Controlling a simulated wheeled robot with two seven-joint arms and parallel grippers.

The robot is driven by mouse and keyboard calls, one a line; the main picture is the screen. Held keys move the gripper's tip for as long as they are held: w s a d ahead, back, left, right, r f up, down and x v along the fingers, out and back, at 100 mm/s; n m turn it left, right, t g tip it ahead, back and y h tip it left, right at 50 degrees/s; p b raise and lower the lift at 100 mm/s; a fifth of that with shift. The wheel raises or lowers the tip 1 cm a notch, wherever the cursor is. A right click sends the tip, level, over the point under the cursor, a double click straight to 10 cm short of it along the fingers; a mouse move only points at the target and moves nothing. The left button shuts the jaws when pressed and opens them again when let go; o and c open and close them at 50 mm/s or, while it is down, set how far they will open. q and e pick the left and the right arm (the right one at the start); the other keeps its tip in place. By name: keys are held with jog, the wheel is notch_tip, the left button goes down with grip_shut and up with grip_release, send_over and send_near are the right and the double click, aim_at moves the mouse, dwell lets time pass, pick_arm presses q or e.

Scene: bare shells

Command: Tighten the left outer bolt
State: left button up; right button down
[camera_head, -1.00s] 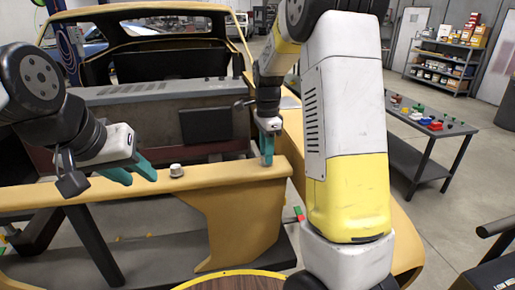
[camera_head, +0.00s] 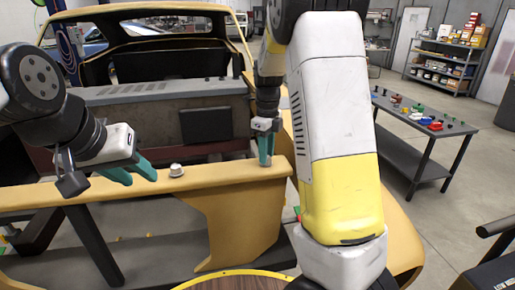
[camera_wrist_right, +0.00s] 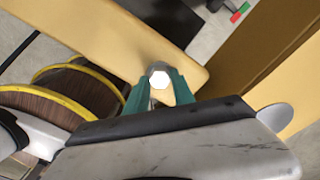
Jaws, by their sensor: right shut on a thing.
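A pale bolt (camera_head: 176,170) stands upright on the tan beam (camera_head: 60,193). My left gripper (camera_head: 141,180) is open and empty, just left of this bolt and apart from it. My right gripper (camera_head: 265,163) points down at the right end of the beam. In the right wrist view, its teal fingers (camera_wrist_right: 160,86) are shut on a bolt with a bright hexagonal head (camera_wrist_right: 160,78). In the head view that bolt is hidden by the fingers.
The car body shell (camera_head: 140,20) stands behind the beam. A dark table with small coloured parts (camera_head: 430,123) is at the right, and a stocked shelf (camera_head: 445,65) is at the back right.

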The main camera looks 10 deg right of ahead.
jog(key=shift+w+r+m, duration=0.15)
jog(key=shift+m, duration=0.35)
jog(key=c, duration=1.1)
grip_release()
jog(key=shift+o, duration=0.2)
jog(key=shift+r, duration=3.8)
notch_tip(320, 180, up, 9)
